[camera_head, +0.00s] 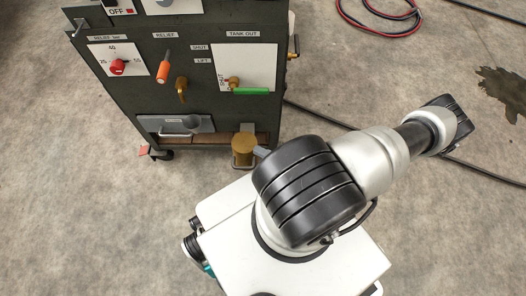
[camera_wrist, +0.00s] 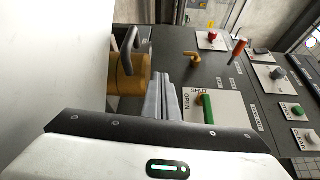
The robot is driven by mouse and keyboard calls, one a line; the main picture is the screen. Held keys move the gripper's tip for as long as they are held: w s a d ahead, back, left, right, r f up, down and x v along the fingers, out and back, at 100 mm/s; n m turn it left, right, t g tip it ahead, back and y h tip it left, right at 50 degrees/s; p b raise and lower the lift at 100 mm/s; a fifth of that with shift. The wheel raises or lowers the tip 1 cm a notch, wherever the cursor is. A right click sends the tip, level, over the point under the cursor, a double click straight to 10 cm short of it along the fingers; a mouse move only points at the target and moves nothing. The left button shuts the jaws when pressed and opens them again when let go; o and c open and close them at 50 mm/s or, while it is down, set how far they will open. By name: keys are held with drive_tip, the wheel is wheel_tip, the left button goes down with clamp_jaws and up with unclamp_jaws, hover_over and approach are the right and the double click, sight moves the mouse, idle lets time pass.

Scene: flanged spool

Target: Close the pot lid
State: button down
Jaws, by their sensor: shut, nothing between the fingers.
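A brass-coloured pot (camera_head: 243,148) stands low at the front right corner of the dark cabinet. In the wrist view the pot (camera_wrist: 130,85) lies just left of my fingers, turned sideways by the camera's tilt. A grey curved handle (camera_wrist: 127,50) shows against it. I cannot tell from these views whether the lid is seated or raised. My gripper (camera_wrist: 163,78) is shut and empty, its grey fingers beside the pot in the picture; contact cannot be made out. In the head view my arm hides the gripper.
The cabinet (camera_head: 200,105) carries a green lever (camera_head: 250,91), an orange lever (camera_head: 163,70), a brass tap (camera_head: 181,88) and a red knob (camera_head: 117,67). A drawer-like tray (camera_head: 175,125) is below.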

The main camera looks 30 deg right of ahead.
drive_tip(key=b+v, duration=0.2)
drive_tip(key=v, duration=1.5)
drive_tip(key=shift+s+d, duration=0.15)
drive_tip(key=shift+d, duration=0.05)
drive_tip(key=shift+s, duration=0.1)
